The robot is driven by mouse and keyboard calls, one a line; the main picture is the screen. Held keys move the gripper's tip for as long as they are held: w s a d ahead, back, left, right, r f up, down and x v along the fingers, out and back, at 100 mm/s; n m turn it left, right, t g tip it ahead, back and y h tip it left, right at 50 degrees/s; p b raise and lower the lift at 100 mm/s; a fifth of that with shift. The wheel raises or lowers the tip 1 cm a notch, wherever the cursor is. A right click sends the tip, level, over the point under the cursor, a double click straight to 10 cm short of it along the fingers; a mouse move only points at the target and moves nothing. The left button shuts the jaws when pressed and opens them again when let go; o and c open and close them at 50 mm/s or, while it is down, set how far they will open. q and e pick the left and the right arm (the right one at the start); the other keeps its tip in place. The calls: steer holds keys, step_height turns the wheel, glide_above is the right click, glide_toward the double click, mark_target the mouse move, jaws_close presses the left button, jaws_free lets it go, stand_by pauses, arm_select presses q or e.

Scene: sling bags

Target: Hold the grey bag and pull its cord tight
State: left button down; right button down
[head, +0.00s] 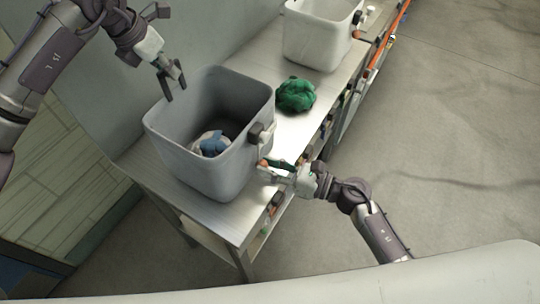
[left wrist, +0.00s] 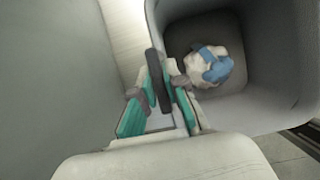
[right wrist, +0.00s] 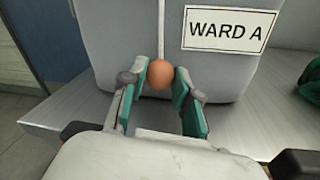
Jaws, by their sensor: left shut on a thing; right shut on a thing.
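The grey bag (head: 207,163) is an open-topped, bin-shaped holder on the metal bench. A white and blue bundle (head: 211,144) lies inside it. My left gripper (head: 174,92) is at the bag's far left rim, shut on a dark upright tab (left wrist: 158,80); how the tab joins the rim is unclear. A pale cord (right wrist: 161,30) runs down the bag's outer wall to an orange ball (right wrist: 160,75). My right gripper (head: 272,168) is shut on this ball, low at the bag's right side. The cord's upper end is hidden in the right wrist view.
A green bundle (head: 296,95) lies on the metal bench (head: 150,165) right of the bag. A white bin (head: 316,40) stands further back. A "WARD A" label (right wrist: 229,29) is on the bag's wall. Small items line the bench's front edge. Floor at right is clear.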

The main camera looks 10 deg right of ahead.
arm_select(q)
steer(key=shift+f, duration=0.15)
arm_select(e)
steer(key=shift+f, duration=0.55)
steer(key=c, duration=0.8)
jaws_free()
steer(key=shift+d, duration=0.1)
steer(key=v, duration=1.2)
steer(key=shift+r, duration=0.1)
